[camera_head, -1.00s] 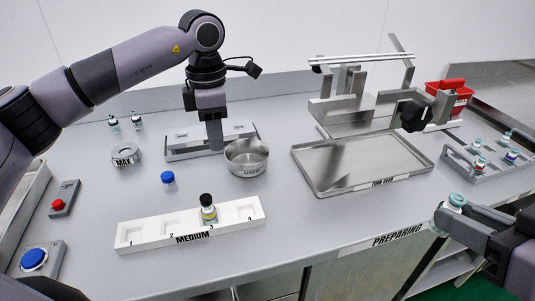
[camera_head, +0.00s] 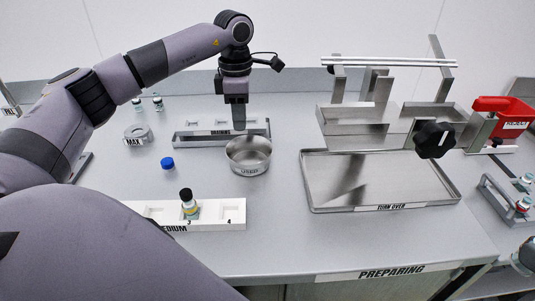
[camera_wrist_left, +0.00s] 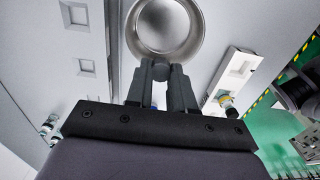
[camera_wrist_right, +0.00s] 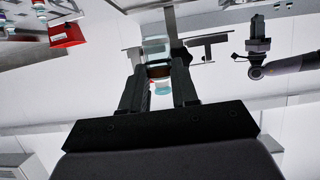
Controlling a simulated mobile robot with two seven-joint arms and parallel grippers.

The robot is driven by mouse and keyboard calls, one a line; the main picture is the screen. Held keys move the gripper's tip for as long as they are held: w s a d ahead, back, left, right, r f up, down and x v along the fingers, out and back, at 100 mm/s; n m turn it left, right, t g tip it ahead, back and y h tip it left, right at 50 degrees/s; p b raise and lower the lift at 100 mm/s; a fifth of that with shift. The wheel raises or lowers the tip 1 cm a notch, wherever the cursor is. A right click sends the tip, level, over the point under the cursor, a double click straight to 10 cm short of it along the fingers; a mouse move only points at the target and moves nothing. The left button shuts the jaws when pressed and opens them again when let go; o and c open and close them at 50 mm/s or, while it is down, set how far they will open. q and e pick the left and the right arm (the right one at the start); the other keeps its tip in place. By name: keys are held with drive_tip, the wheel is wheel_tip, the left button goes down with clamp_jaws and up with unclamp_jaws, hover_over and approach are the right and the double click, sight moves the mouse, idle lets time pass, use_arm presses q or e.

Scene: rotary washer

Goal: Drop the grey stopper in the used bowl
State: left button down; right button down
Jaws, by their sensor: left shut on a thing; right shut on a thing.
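The used bowl (camera_head: 249,167) is a round steel bowl on the table in the head view. It also shows in the left wrist view (camera_wrist_left: 196,38), just beyond the fingertips. My left gripper (camera_head: 239,122) points down at the bowl's back rim. It is shut on the small grey stopper (camera_wrist_left: 163,67), which shows between the fingertips and overlaps the bowl's near edge; its height above the bowl is unclear. My right gripper (camera_wrist_right: 158,78) is shut on a clear vial (camera_wrist_right: 155,48). In the head view only a small part of that arm shows at the right edge.
A white MEDIUM rack (camera_head: 215,222) with a dark-capped vial (camera_head: 188,203) stands in front. A blue cap (camera_head: 167,163) lies left of the bowl. A steel tray (camera_head: 340,207) is to the right. A low metal rack (camera_head: 180,139) sits behind the bowl.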

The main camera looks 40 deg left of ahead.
use_arm(q)
drive_tip(key=shift+w+a+f, duration=0.1)
drive_tip(key=shift+w, duration=0.1)
drive_tip(key=b, duration=0.6)
hover_over(243, 160)
wheel_tip(243, 160, down, 6)
drive_tip(key=shift+p, duration=0.3)
drive_tip(key=c, duration=0.9)
unclamp_jaws()
wheel_tip(243, 160, up, 12)
drive_tip(key=shift+r+p, duration=0.1)
drive_tip(key=shift+p, duration=0.3)
